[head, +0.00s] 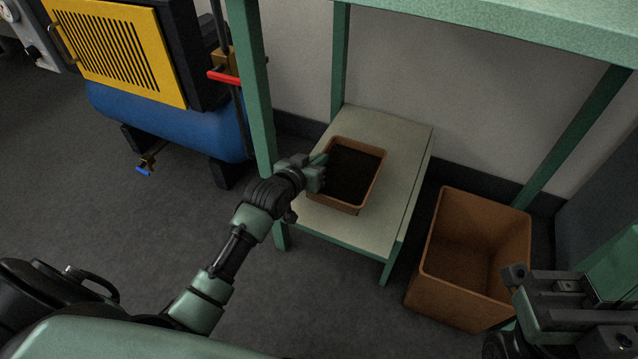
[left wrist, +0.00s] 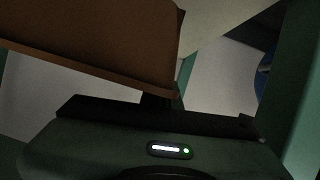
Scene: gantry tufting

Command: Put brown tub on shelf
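The brown tub (head: 349,204), a small open box with a dark inside, is over the pale shelf board (head: 398,150) low in the green-framed bench. It looks level, but I cannot tell if it rests fully on the board. My left gripper (head: 319,166) is at the tub's left rim, with its fingers touching or overlapping it. The left wrist view shows the tub's brown wall (left wrist: 100,45) close above the gripper body; the fingertips are mostly hidden. My right gripper (head: 563,285) is at the lower right, away from the tub; its jaw opening is unclear.
A larger, empty brown bin (head: 470,305) stands on the floor right of the shelf. The bench's green front leg (head: 253,90) rises just left of the shelf, and the bench top (head: 520,25) overhangs it. A blue tank machine (head: 170,120) stands at left. The front-left floor is clear.

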